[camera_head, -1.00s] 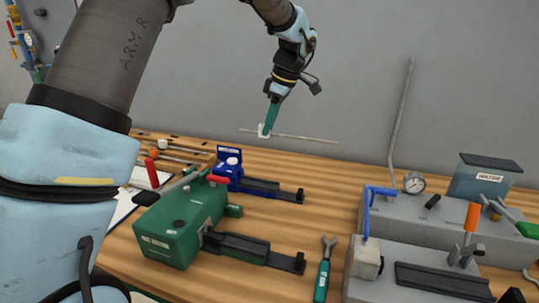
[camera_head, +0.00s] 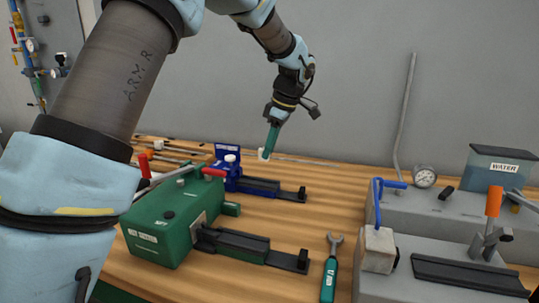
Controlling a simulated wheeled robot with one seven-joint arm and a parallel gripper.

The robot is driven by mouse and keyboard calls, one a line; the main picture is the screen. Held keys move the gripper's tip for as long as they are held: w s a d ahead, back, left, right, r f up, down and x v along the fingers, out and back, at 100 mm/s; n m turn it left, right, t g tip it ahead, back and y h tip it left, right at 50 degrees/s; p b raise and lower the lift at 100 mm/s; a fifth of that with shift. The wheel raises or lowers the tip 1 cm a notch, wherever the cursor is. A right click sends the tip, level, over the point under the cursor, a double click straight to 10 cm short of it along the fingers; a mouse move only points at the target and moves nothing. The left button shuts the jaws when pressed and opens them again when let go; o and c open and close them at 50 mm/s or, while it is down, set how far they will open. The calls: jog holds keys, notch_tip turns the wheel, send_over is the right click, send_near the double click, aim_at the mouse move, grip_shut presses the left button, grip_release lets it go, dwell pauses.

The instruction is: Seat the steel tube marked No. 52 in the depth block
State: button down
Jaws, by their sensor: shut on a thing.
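My gripper (camera_head: 264,154) is shut on a thin grey steel tube (camera_head: 310,161), above the back of the wooden bench. The tube lies nearly level, and its right part shows against the wall and bench edge. Its left part is hard to make out. No number on it can be read. No block can be identified for sure as the depth block. A blue device (camera_head: 228,165) with a dark rail stands below and left of my gripper. A green device (camera_head: 165,222) with a dark rail is nearer. A pale block (camera_head: 378,249) stands at the right, apart from the tube.
Several rods (camera_head: 175,150) lie at the back left. A wrench (camera_head: 330,268) lies at the front. On the right are a gauge (camera_head: 425,177), a WATER tank (camera_head: 500,168) and an orange-handled clamp (camera_head: 492,215). Bare bench (camera_head: 325,205) lies in the middle.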

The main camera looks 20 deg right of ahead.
jog(key=shift+f, duration=0.15)
jog(key=shift+f+b, duration=1.3)
jog(key=shift+f, duration=0.85)
jog(key=shift+d+f, duration=0.1)
jog(key=shift+f, duration=0.1)
jog(key=shift+f+b, duration=0.8)
jog(key=shift+b, duration=0.05)
jog(key=shift+f+b, duration=0.5)
jog(key=shift+f, duration=0.15)
jog(key=shift+w+a, duration=0.15)
jog(key=shift+a, duration=0.1)
jog(key=shift+w+a, duration=0.7)
jog(key=shift+a, duration=0.1)
jog(key=shift+w+a, duration=0.5)
jog(key=shift+w+a, duration=0.25)
